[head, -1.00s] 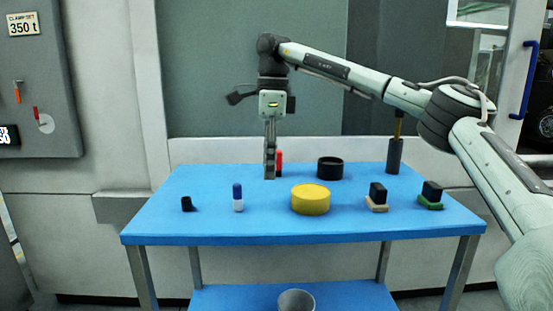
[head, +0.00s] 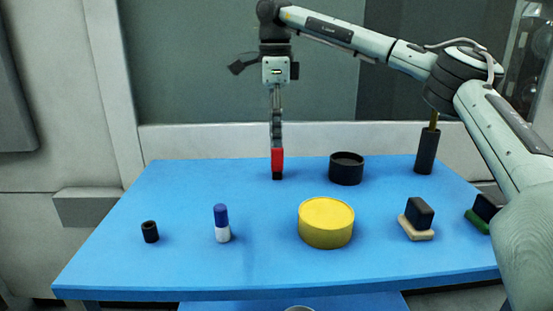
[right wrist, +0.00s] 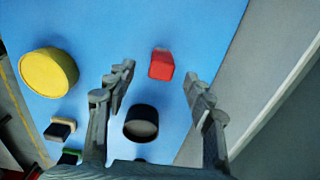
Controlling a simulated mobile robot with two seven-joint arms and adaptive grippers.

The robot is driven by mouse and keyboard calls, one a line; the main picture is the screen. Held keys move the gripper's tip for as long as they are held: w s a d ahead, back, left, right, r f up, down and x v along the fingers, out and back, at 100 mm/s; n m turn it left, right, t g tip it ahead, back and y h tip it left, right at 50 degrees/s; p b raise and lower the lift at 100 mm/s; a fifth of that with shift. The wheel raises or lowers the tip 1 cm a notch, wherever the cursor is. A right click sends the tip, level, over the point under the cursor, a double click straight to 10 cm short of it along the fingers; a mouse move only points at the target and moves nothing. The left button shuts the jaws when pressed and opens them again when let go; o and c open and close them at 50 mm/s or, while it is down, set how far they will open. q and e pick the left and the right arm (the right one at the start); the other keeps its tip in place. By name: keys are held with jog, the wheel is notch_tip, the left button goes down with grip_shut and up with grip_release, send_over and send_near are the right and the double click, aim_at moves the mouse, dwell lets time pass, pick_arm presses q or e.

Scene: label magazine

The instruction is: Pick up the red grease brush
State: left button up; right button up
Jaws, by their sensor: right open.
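The red grease brush (head: 277,161) stands on the blue table near its back edge, red above with a dark lower end. My right gripper (head: 277,146) hangs pointing down at it, fingers seen edge-on. The fingers end around the brush's red top in the head view, and I cannot tell the exact depth. In the right wrist view, the brush (right wrist: 161,64) appears between the two spread fingertips of the right gripper (right wrist: 160,72), with blue gaps on both sides. The gripper is open and empty. My left gripper is out of view.
A black round container (head: 346,169) stands right of the brush, and a yellow tin (head: 326,224) in front. A blue-and-white bottle (head: 222,224), a small black cup (head: 150,232), a block on a beige base (head: 417,219) and a dark holder (head: 427,150) stand apart. The table's left side is mostly clear.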

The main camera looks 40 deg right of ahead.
aim_at(277, 149)
jog(key=f, duration=0.5)
jog(key=shift+d+f, duration=0.25)
jog(key=shift+f, duration=0.25)
jog(key=c, duration=0.8)
grip_shut()
jog(key=shift+r, duration=0.6)
notch_tip(277, 149, up, 3)
jog(key=shift+f, duration=0.1)
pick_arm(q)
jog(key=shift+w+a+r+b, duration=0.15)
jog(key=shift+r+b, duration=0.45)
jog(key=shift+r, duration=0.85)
pick_arm(e)
jog(key=s+a+r, duration=0.7)
jog(key=s+a, duration=0.1)
jog(key=shift+a, duration=0.15)
